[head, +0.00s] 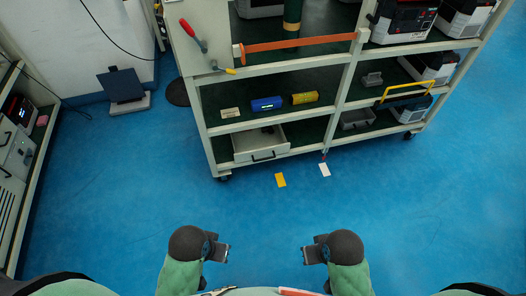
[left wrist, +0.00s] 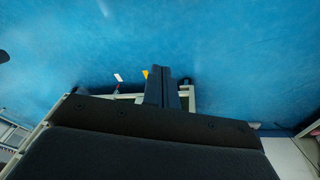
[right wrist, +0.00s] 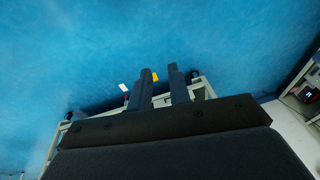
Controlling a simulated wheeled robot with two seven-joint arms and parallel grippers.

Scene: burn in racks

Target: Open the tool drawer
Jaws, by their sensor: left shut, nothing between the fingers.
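The tool drawer (head: 244,157) is a pale box with a dark handle on its front, low on the left part of the rack. Its top is uncovered and a dark item shows inside; how far it is pulled out I cannot tell. My left gripper (head: 228,253) is well short of the drawer, at the bottom of the head view. Its fingers (left wrist: 162,86) are together and empty. My right gripper (head: 304,255) is also far from the drawer. Its fingers (right wrist: 159,88) are apart with nothing between them. Neither gripper touches the drawer.
The rack (head: 290,70) on castors holds boxes and devices. A yellow card (head: 280,180) and a white card (head: 324,170) lie on the floor before it. A bench with equipment (head: 18,150) stands at the left. The blue floor (head: 265,215) between me and the rack is otherwise clear.

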